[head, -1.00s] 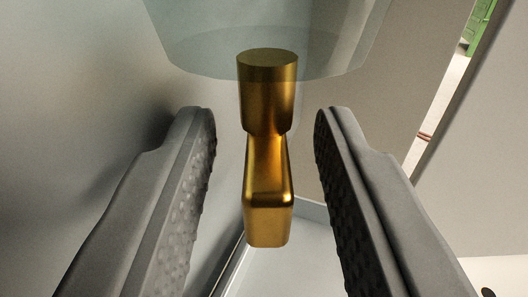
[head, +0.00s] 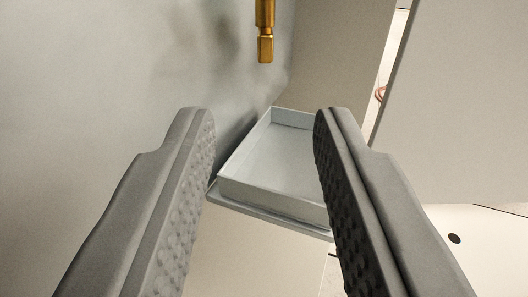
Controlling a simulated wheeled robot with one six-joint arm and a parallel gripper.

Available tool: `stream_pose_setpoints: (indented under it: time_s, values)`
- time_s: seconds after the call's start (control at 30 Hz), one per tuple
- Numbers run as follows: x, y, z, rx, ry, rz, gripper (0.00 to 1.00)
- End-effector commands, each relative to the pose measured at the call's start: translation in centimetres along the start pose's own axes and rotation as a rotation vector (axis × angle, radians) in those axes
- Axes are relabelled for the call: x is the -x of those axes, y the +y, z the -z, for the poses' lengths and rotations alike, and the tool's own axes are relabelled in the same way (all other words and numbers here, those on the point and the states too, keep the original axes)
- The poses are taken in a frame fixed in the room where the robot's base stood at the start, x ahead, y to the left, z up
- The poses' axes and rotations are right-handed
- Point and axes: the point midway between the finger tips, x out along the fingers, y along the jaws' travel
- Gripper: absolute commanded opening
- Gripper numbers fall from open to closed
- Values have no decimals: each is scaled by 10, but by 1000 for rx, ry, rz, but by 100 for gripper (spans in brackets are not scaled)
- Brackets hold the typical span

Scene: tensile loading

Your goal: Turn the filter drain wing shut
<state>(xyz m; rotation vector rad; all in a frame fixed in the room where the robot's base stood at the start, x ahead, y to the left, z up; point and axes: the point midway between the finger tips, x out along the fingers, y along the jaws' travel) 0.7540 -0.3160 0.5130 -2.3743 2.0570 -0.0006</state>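The brass drain wing (head: 265,45) hangs at the top of the head view, its upper part cut off by the picture's edge. It is in line with its stem, pointing down the picture. My gripper (head: 264,112) is open, with a dark ridged finger on each side and nothing between the fingers but the view of the tray beyond. The wing is ahead of the fingertips and above them in the picture, apart from both. The clear filter bowl is out of view.
A shallow grey tray (head: 270,205) lies below the wing, partly behind the right finger. A grey wall (head: 120,60) fills the left. A pale panel (head: 460,110) stands at the right, with a narrow gap beside it.

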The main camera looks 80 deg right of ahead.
Motion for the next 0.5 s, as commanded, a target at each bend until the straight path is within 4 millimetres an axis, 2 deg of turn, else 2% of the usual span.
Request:
stream_pose_setpoints:
  time_s: [0.1,0.2,0.5]
  values:
    - [16,0,0,1,0,2,33]
    - [23,0,0,1,0,0,33]
    - [28,0,0,1,0,0,33]
